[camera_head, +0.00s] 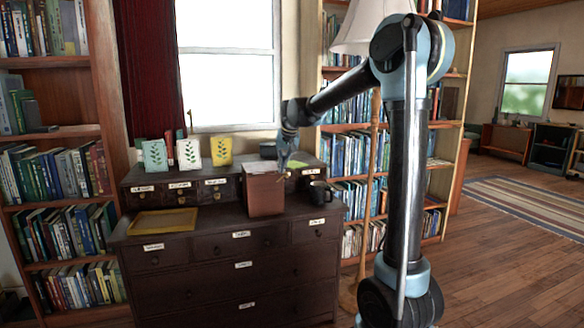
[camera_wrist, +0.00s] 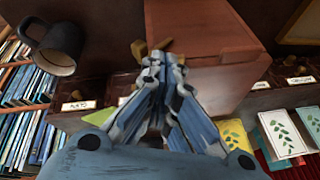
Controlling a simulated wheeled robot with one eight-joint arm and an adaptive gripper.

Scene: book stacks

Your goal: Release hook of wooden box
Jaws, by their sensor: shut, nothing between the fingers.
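The wooden box (camera_head: 265,195) is reddish brown with a lighter top and stands upright on the dark dresser. In the wrist view the box (camera_wrist: 215,30) fills the upper middle, with a seam running across its side. My gripper (camera_head: 283,160) is at the box's upper right edge in the head view. In the wrist view my gripper (camera_wrist: 158,60) is shut and empty, its fingertips close in front of the box's side near the seam. Small brass-coloured pieces (camera_wrist: 138,50) show at the fingertips; they may be the hook. I cannot tell whether the fingers touch it.
A dark mug (camera_head: 321,192) stands right of the box; it also shows in the wrist view (camera_wrist: 55,45). A yellow frame (camera_head: 163,221) lies at the dresser's (camera_head: 200,262) left. Several leaf-print cards (camera_head: 188,153) stand behind. A floor lamp (camera_head: 366,27) and bookshelves flank the dresser.

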